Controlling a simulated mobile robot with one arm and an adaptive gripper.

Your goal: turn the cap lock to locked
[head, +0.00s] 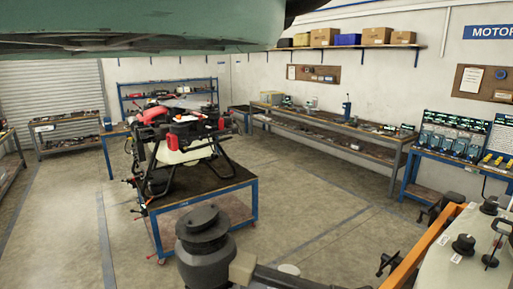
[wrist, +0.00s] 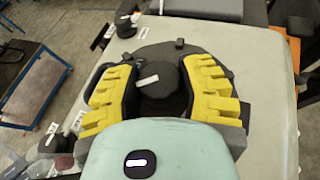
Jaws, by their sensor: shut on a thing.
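A dark round cap (wrist: 160,82) with a white stripe sits on a pale tank top (wrist: 270,130) in the wrist view. My gripper (wrist: 165,72) is shut on this cap, with one yellow finger pad on its left and one on its right. A dark round collar (wrist: 165,49) with a small peg shows around the cap and pads. The stripe lies roughly across the picture, slightly tilted. The lower part of the cap is in shadow and partly hidden by my gripper body. The pale tank (head: 445,262) also shows at the right of the head view.
Other black knobs stand on the tank, one at the upper left (wrist: 125,26) and one at the lower left (wrist: 54,141). An orange rail (head: 425,250) runs along the tank's side. A drone (head: 180,140) stands on a blue-framed cart (head: 250,208); open floor lies beside it.

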